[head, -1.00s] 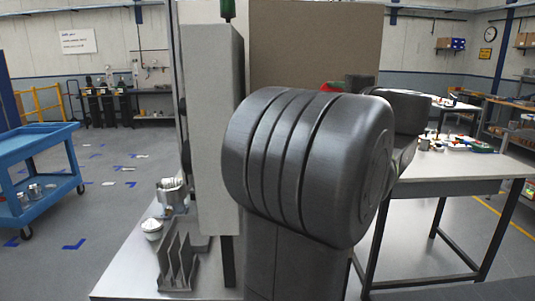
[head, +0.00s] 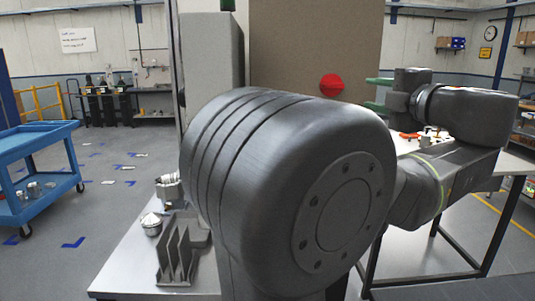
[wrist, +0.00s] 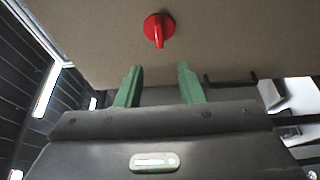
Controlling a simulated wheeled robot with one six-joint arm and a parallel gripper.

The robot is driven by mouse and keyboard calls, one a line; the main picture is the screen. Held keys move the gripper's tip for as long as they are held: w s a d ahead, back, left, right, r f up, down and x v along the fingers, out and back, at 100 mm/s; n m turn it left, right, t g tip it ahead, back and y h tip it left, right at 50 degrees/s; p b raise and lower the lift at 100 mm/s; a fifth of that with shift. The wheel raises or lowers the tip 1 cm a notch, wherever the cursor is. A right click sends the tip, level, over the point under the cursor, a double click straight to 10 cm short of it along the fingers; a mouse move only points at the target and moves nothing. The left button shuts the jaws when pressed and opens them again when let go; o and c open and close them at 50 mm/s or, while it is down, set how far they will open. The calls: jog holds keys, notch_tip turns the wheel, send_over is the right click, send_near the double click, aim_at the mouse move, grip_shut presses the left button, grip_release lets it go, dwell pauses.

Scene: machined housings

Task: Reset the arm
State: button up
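My gripper (wrist: 158,85) shows in the wrist view with its two green fingers spread apart and nothing between them. In the head view my gripper (head: 372,94) is at the right of centre, its green fingers pointing left toward a tan panel (head: 290,45). My dark grey arm fills the middle of the head view and hides much behind it. A red knob (head: 331,85) sits on the panel, left of the fingertips. The red knob (wrist: 159,29) is beyond the fingers in the wrist view, apart from them.
A metal table (head: 125,270) at lower left bears a finned grey part (head: 178,255) and machined housings (head: 168,187). A blue cart (head: 35,145) stands at far left. A workbench (head: 510,170) with small parts is behind my arm at right. Open floor lies between cart and table.

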aim_at(334, 86)
jog(key=p+x, duration=0.2)
jog(key=x, duration=1.1)
jog(key=shift+w+a, duration=0.15)
jog(key=shift+w, duration=0.05)
jog(key=shift+f+m+b, duration=0.3)
jog(key=shift+m+b, duration=0.15)
jog(key=shift+m, duration=0.25)
jog(key=shift+s+m+t+b, duration=0.2)
jog(key=shift+m+t+b, duration=0.4)
jog(key=shift+m, duration=0.6)
jog(key=shift+w+r+m+t, duration=0.1)
jog(key=shift+m+t, duration=0.5)
jog(key=shift+m, duration=0.6)
jog(key=shift+m+b, duration=0.3)
jog(key=shift+m, duration=0.4)
jog(key=shift+r+t, duration=0.1)
jog(key=shift+t, duration=0.2)
